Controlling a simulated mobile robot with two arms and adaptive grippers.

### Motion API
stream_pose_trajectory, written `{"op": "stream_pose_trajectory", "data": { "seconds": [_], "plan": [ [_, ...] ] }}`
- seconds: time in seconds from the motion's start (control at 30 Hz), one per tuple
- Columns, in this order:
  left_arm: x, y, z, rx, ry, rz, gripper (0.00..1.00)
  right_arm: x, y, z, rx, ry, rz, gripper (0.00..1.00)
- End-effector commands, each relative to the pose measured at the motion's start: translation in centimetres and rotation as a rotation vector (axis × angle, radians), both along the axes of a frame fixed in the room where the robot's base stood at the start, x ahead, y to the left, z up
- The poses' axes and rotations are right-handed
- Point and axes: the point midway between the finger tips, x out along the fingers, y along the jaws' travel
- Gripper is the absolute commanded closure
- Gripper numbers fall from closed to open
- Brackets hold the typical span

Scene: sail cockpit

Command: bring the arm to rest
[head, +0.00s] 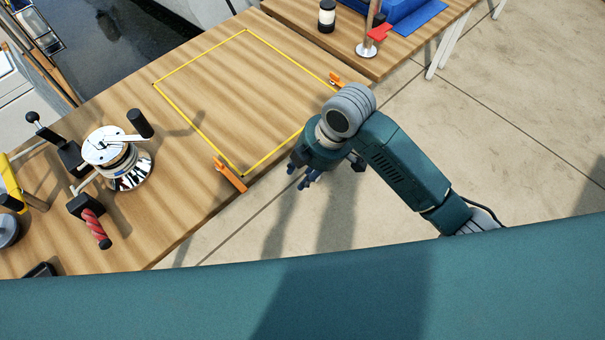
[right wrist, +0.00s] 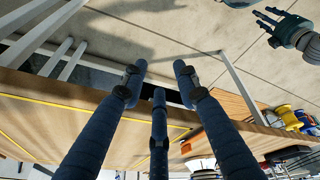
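My right arm comes in from the right in the head view, bent at the wrist. Its gripper (head: 303,180) hangs over the floor just off the near edge of the wooden table (head: 185,215), close to the yellow-outlined square. In the right wrist view the three dark blue fingers of the right gripper (right wrist: 158,82) are spread apart with nothing between them; the table edge lies behind them. My left gripper is outside the head view. It shows in the right wrist view (right wrist: 268,22) at the upper right, over the floor, its fingers apart and empty.
A chrome winch (head: 125,160) with a black-knobbed handle stands on the table's left part. Orange clips (head: 229,175) sit at the square's near corners. A second table (head: 345,45) at the back holds a blue item (head: 400,14). The concrete floor (head: 480,120) at right is open.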

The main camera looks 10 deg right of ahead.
Motion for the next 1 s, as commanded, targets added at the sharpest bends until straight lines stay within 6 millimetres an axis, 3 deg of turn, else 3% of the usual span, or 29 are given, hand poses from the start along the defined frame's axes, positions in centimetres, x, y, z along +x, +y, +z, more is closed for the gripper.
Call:
{"op": "stream_pose_trajectory", "data": {
  "seconds": [0.77, 0.87, 0.97, 1.0],
  "plan": [
    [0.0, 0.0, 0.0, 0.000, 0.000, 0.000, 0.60, -0.7, 0.1, -0.5, 0.020, 0.005, -0.065, 0.70],
    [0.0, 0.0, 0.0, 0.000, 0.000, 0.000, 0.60, -0.2, -0.2, -2.1, 0.031, 0.020, -0.126, 0.70],
    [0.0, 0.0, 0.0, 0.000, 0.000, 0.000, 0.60, 0.7, -1.1, -6.5, 0.054, 0.052, -0.282, 0.70],
    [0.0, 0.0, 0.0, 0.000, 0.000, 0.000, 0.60, 1.0, -1.8, -8.9, 0.061, 0.067, -0.366, 0.70]
  ]
}}
